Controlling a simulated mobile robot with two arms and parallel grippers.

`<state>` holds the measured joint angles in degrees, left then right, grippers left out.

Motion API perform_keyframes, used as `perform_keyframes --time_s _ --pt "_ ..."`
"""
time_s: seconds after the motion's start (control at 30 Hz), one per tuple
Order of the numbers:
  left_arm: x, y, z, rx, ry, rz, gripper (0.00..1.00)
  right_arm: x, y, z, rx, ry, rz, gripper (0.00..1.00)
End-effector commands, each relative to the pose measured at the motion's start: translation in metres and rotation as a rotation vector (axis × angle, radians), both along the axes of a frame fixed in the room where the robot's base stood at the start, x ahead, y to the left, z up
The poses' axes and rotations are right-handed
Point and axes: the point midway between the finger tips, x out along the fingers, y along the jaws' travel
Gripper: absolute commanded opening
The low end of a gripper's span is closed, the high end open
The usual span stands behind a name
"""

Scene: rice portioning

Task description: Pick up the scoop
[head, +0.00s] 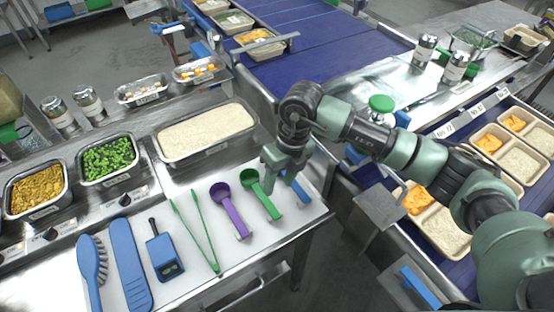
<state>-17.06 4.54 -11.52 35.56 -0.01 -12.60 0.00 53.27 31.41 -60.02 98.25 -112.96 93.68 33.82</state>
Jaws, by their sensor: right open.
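A purple scoop (229,208) and a green scoop (261,194) lie side by side on the white board (195,285) on the steel counter. A blue-handled item (297,187) lies to their right; its far end is hidden under my right gripper, so I cannot tell its full shape. My right gripper (283,168) points down, open and empty, just above the far end of this blue item and right of the green scoop's bowl. I cannot tell whether it touches anything. My left gripper is not in view.
Green tongs (196,232), a blue scanner-like tool (163,252), a blue paddle (129,265) and a blue brush (92,268) lie further left. Behind stand pans of rice (207,158), peas (109,182) and yellow-brown food (36,209). Filled trays (440,225) sit on the right conveyor.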

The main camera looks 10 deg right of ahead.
Motion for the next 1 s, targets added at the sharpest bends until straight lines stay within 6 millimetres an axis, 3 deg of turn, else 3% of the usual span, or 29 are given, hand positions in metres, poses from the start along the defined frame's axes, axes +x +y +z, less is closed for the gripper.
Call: perform_keyframes --time_s 0.03,0.1,0.2,0.47,0.7,1.0 --pt "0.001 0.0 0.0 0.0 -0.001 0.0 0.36 0.007 -0.019 0.002 -0.074 -0.009 -0.017 0.45" --pt "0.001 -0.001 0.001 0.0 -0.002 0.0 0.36 0.012 -0.037 0.004 -0.145 -0.014 -0.037 0.45" --pt "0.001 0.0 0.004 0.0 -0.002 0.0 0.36 0.014 -0.048 -0.001 -0.187 -0.013 -0.047 0.45" --pt "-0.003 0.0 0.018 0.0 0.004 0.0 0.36 0.012 -0.052 -0.028 -0.187 -0.011 -0.047 0.45" --pt "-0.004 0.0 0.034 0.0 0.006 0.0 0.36 0.01 -0.055 -0.064 -0.183 -0.012 -0.044 0.45" --pt "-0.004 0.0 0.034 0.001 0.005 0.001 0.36 0.011 -0.056 -0.073 -0.183 -0.016 -0.044 0.45"
